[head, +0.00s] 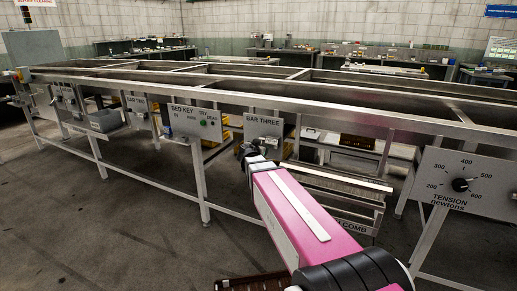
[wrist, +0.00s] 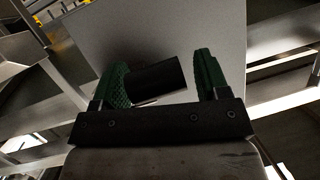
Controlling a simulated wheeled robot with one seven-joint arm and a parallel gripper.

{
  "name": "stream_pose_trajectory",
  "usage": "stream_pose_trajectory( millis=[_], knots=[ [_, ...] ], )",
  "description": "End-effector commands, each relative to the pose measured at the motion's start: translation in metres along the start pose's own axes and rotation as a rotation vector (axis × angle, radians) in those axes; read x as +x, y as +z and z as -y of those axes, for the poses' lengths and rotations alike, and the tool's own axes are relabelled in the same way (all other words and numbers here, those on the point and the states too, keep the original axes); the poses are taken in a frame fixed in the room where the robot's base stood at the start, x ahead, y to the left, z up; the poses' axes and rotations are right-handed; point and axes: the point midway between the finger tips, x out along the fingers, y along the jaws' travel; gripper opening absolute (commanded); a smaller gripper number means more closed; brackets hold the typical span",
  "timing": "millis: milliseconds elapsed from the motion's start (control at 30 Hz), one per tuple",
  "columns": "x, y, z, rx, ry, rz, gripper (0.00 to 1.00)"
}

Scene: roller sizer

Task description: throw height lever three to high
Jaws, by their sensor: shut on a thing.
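The BAR THREE panel (head: 264,131) is a grey plate on the front rail of the long metal frame. It also fills the middle of the wrist view as a plain grey plate (wrist: 190,35). My gripper (head: 250,150) is at the lower left of this panel, and my pink arm hides part of the area below. In the wrist view, a black cylindrical lever grip (wrist: 155,80) lies between the green finger pads of my gripper (wrist: 160,85). The left pad overlaps its end. The lever's pivot and any high or low marks are hidden or unreadable.
The BED KEY panel (head: 195,121) is left of BAR THREE, and the BAR TWO panel (head: 136,104) is further left. The TENSION dial panel (head: 466,181) is at the right. Metal legs and a lower tray (head: 335,180) stand under the rail. Open floor lies at front left.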

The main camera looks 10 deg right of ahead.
Motion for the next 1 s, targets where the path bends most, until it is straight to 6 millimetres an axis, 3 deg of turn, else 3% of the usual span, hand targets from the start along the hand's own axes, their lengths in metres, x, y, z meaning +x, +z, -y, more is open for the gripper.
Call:
stream_pose_trajectory(
  millis=[400,1000],
  knots=[
    [0.0063,0.0052,0.0003,-0.020,-0.021,-0.135,0.26],
    [0.0077,0.0051,0.0002,-0.023,-0.023,-0.160,0.26]
  ],
)
